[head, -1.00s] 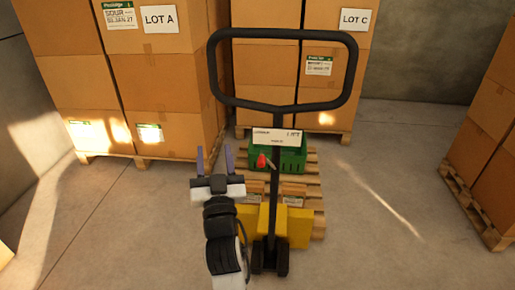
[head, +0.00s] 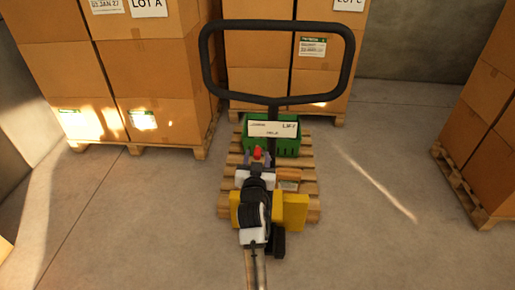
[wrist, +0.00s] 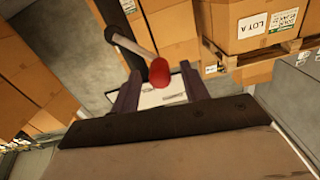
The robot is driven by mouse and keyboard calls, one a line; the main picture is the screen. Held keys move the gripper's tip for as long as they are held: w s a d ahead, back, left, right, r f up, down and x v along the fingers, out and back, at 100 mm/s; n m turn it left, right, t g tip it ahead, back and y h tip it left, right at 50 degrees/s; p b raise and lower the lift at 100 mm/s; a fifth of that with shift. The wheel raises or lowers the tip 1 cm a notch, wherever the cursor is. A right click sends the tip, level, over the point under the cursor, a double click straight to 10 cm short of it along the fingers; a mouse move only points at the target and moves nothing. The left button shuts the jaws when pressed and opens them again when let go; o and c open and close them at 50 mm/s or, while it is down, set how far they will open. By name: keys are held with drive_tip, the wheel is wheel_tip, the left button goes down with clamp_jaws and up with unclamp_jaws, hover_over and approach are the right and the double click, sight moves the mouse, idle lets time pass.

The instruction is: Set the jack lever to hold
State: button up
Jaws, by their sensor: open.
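The jack lever has a red knob (head: 257,152) below the white label plate (head: 273,129) on the pallet jack's black handle (head: 278,103). My gripper (head: 257,161) is open, right at the knob in the head view. In the wrist view the red knob (wrist: 159,72) sits on a grey lever arm (wrist: 132,45) and appears between my two purple fingers (wrist: 160,92), with space on both sides. I cannot tell how deep between them it is. My gripper hides most of the lever in the head view, and the plate's small print is hard to read.
The yellow jack body (head: 292,211) stands at a wooden pallet (head: 310,180) with a green crate (head: 290,143). Stacked cartons (head: 150,75) stand behind left, more cartons (head: 490,130) at right. Open concrete floor (head: 375,190) lies to the right.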

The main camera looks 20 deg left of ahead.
drive_tip(key=shift+x, duration=1.5)
